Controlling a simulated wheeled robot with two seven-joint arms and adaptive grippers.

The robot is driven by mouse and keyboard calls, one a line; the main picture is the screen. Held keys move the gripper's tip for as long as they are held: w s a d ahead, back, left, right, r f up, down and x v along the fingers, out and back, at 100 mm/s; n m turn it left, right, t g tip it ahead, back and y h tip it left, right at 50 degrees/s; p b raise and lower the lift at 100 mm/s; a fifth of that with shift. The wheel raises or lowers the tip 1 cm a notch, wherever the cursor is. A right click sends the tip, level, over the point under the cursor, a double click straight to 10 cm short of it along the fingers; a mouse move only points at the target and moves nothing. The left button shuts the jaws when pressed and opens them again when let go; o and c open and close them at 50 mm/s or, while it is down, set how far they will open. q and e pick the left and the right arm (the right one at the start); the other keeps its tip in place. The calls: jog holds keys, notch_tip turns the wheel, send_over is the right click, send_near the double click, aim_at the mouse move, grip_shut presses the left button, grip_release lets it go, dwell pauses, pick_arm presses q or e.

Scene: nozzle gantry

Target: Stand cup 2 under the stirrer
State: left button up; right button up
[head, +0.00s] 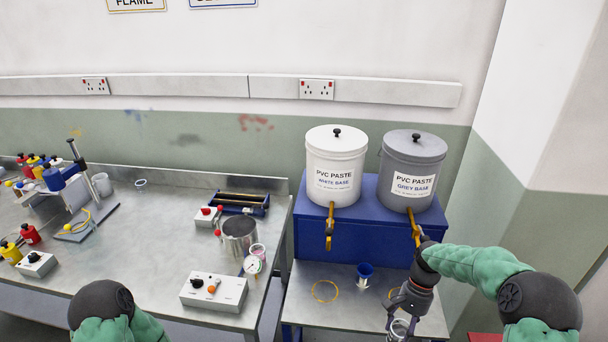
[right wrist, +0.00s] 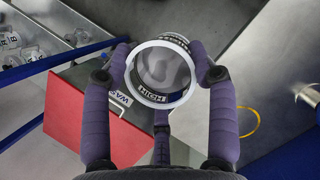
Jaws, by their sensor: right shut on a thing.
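My right gripper (head: 401,309) is low at the right side of the head view, shut around a clear cup (head: 398,328). In the right wrist view the gripper (right wrist: 163,50) has its purple fingers around this cup (right wrist: 163,98), which shows a pale rim and a dark band with the word HIGH. No number on it is readable. A stand with a dark upright post (head: 76,152), perhaps the stirrer, is at the far left bench, with a grey cup (head: 102,184) close by. My left gripper is out of the picture; only its arm shows.
A steel pot (head: 239,238), a dial gauge (head: 253,265) and a switch box (head: 213,290) stand on the left bench (head: 160,240). White (head: 336,160) and grey (head: 412,165) paste tubs with taps stand on a blue block. A gap separates the benches.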

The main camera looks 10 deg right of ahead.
jog(key=w+a+r+n+g+h, duration=0.1)
jog(key=w+a+r+n, duration=0.1)
jog(key=a+r+n, duration=0.35)
jog(key=w+a+r+n+h, duration=0.2)
jog(key=a+n, duration=0.1)
jog(key=a, duration=0.5)
jog(key=w+x, duration=0.1)
jog(key=x, duration=0.9)
jog(key=shift+f+b, duration=0.35)
jog(key=shift+a+m, duration=0.15)
jog(key=shift+m, duration=0.1)
